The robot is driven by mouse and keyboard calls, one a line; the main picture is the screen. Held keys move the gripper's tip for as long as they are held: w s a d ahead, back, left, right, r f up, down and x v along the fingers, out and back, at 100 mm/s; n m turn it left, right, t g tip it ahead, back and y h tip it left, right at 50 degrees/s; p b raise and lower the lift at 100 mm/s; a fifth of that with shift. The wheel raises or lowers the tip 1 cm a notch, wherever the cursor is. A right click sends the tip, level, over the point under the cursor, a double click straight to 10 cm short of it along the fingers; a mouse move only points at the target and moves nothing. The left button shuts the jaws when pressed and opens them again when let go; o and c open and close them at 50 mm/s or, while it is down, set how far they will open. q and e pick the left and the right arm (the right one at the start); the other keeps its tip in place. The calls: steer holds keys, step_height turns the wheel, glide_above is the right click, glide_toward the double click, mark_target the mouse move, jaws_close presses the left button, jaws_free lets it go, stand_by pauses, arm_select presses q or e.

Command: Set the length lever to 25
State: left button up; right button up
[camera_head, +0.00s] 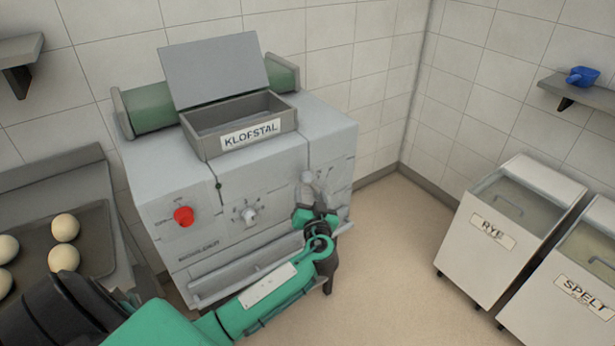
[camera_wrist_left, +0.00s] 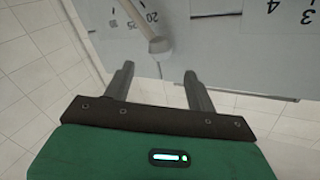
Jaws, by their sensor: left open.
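The grey dough machine (camera_head: 265,180) has a length lever with a pale knob (camera_head: 307,177) on the right of its front. In the head view the gripper (camera_head: 314,200) is just below the knob. The right gripper is out of view.
A dial (camera_head: 248,214) and a red button (camera_head: 183,216) are left of the lever. A ledge (camera_head: 240,276) runs along the machine's lower front. A dough tray (camera_head: 97,239) stands left. Bins of rye (camera_head: 490,233) and spelt (camera_head: 580,291) stand right, with open floor between.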

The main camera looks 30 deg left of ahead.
mark_target(308, 180)
arm_select(q)
steer(key=p+x, duration=0.1)
steer(key=x, duration=0.6)
steer(key=shift+w+a+p, duration=0.2)
steer(key=shift+w+p, duration=0.05)
steer(key=shift+p, duration=0.15)
jaws_close()
